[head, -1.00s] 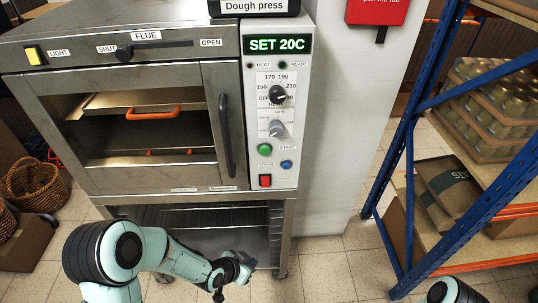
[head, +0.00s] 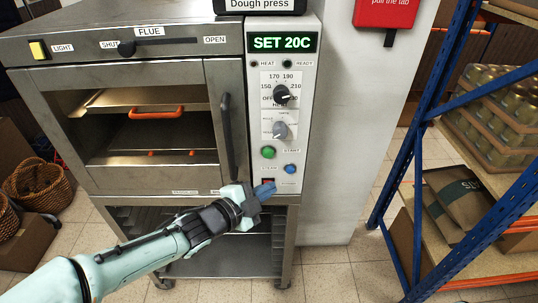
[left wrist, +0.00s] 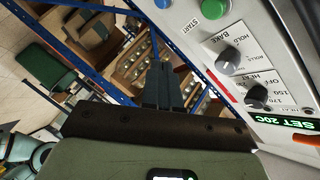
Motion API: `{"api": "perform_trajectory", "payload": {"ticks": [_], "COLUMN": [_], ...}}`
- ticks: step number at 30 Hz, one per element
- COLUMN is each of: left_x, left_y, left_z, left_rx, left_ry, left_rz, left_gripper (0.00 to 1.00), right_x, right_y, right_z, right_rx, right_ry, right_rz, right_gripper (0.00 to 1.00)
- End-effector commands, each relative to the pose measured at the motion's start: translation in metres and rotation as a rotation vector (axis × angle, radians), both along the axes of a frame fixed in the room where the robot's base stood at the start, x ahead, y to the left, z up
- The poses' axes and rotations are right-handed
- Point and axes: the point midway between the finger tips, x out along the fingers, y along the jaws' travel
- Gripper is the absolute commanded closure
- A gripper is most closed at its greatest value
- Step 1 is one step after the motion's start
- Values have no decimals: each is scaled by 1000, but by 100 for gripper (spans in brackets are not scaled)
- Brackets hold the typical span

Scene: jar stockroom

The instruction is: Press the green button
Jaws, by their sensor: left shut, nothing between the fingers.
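The green button (head: 268,152) is on the control panel of the steel oven, below the grey knob and left of the START label. It also shows at the top edge of the left wrist view (left wrist: 214,8). My left gripper (head: 266,189) is shut and empty. My right gripper is not in view.
A blue button (head: 290,169) sits right of and below the green one. Two knobs (head: 280,131) and a SET 20C display (head: 283,42) are above. A blue-framed shelf (head: 408,150) with jars stands at the right. Baskets (head: 40,184) are at the left.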

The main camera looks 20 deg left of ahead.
Motion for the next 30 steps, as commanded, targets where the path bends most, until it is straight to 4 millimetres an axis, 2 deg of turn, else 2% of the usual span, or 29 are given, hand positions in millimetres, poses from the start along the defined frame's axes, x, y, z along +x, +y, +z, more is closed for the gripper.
{"api": "perform_trajectory", "payload": {"ticks": [7,11,22,30], "left_x": [2,10,60,82], "left_y": [0,3,17,24], "left_z": [0,0,3,0], "left_rx": [-2,-1,-2,-2], "left_ry": [3,5,5,4], "left_rz": [0,2,3,3], "left_gripper": [100,100,100,100], "right_x": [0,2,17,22], "right_y": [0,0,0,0], "right_z": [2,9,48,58], "right_rx": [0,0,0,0], "right_ry": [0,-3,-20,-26], "right_rz": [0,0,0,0], "right_gripper": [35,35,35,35]}}
